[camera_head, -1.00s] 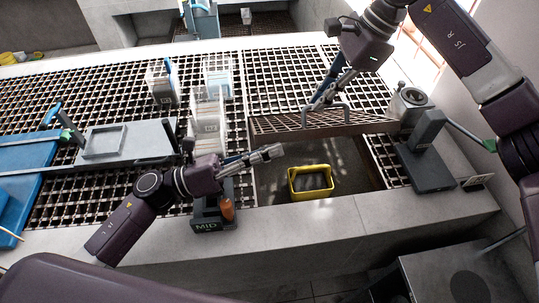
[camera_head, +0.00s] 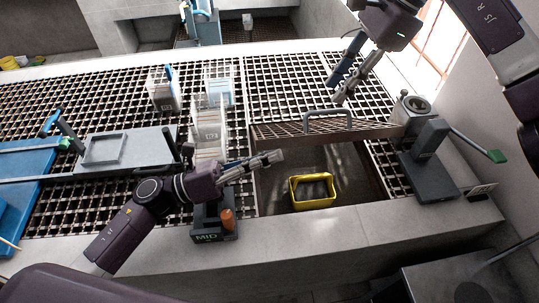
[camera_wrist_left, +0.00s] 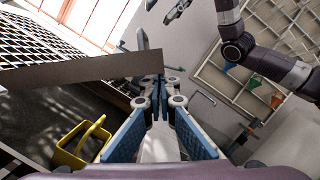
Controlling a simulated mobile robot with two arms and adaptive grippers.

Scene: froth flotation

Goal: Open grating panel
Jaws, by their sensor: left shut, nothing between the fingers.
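The grating panel (camera_head: 290,131) is tilted up over a square opening in the grated floor, with its grey handle (camera_head: 328,119) on its upper edge. In the left wrist view the panel (camera_wrist_left: 90,68) stands above the opening. A yellow basket (camera_head: 313,191) sits inside the opening and also shows in the left wrist view (camera_wrist_left: 75,150). My left gripper (camera_head: 277,156) is shut and empty, in front of the raised panel at the left side of the opening. My right gripper (camera_head: 340,92) is open and empty above and behind the handle, apart from it.
Clear bins (camera_head: 209,130) and a grey tray bench (camera_head: 120,155) stand left.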

